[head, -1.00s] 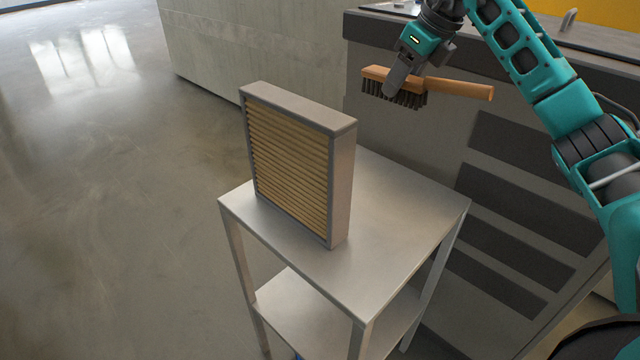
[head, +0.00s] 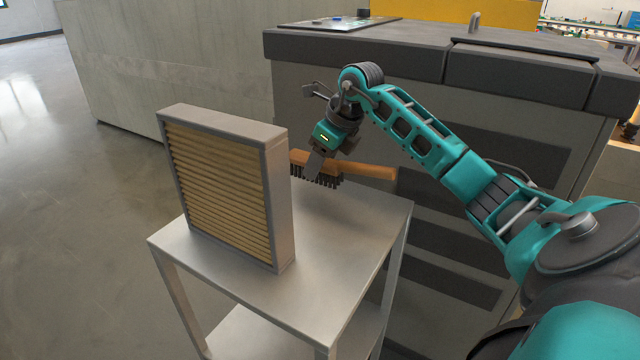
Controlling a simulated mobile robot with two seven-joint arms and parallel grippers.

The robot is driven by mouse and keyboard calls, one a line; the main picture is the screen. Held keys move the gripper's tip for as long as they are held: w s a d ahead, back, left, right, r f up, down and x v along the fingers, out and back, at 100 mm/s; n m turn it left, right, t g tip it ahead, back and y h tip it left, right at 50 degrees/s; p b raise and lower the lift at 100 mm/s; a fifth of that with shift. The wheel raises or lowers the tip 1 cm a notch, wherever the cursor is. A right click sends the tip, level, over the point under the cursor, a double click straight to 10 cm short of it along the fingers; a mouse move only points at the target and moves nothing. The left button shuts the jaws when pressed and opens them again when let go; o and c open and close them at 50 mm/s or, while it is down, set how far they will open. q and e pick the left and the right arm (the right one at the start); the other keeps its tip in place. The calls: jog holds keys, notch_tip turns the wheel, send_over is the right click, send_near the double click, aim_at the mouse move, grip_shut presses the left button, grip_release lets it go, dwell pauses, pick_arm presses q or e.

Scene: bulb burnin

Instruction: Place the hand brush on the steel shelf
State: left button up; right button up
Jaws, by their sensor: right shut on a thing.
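The hand brush (head: 367,171) has an orange-brown wooden handle and dark bristles pointing down. My right gripper (head: 314,167) is shut on it near its bristle end. The brush is over the back part of the steel shelf (head: 330,250), with its handle pointing right; I cannot tell whether the bristles touch the top. Its left end is partly hidden behind the framed filter. My left gripper is not in view.
A grey-framed pleated filter (head: 220,185) stands upright on the left of the shelf top. The front right of the top is bare. A dark grey cabinet (head: 470,150) stands close behind the shelf. Open floor (head: 70,200) lies to the left.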

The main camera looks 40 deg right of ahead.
aim_at(320, 180)
notch_tip(320, 180, down, 4)
jog(key=shift+f+b, duration=0.15)
jog(key=shift+b, duration=0.4)
jog(key=shift+f, duration=0.1)
jog(key=o, duration=1.1)
